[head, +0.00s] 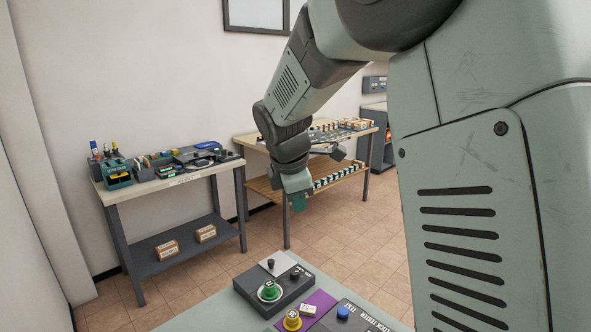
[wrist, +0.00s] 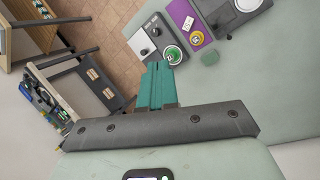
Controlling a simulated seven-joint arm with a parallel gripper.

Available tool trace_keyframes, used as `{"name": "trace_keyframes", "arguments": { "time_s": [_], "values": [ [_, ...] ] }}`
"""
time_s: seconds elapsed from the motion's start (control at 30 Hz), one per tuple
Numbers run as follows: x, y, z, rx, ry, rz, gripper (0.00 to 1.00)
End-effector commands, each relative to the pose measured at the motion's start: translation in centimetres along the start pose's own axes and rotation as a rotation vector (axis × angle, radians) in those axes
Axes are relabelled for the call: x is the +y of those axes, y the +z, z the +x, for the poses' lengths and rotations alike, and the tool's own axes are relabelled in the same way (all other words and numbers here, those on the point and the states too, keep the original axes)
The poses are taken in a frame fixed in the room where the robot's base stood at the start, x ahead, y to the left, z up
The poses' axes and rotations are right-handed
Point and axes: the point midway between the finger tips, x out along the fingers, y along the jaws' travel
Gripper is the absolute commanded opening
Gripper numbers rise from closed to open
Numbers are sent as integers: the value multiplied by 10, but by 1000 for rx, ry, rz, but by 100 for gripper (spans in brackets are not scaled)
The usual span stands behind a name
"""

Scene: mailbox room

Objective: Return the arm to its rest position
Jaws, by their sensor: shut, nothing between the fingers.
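My arm reaches down from the upper right in the head view, and my gripper (head: 298,192) hangs in the air above and behind the near green panel table (head: 225,318). In the wrist view my gripper (wrist: 157,70) shows as two teal fingers pressed together, with nothing between them. A dark control box with a green knob (head: 269,290) stands on the near table, apart from the gripper. The same green knob (wrist: 172,54) shows just beyond the fingertips in the wrist view, but the height gap is hard to tell.
A yellow knob (head: 292,320), a purple plate (head: 318,303) and a blue button (head: 343,312) are on the near table. A workbench (head: 175,182) with tools stands along the left wall, with boxes on its lower shelf. Another bench (head: 247,140) stands behind my arm. Tiled floor (head: 200,285) between is clear.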

Motion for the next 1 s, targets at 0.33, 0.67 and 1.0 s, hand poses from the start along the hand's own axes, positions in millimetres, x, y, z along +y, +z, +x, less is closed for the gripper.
{"name": "trace_keyframes", "arguments": {
  "time_s": [0.33,0.67,1.0],
  "values": [
    [-131,66,-129,45,37,919,0],
    [-252,66,-169,159,25,1647,0],
    [-277,60,-170,195,8,1815,0]
  ]
}}
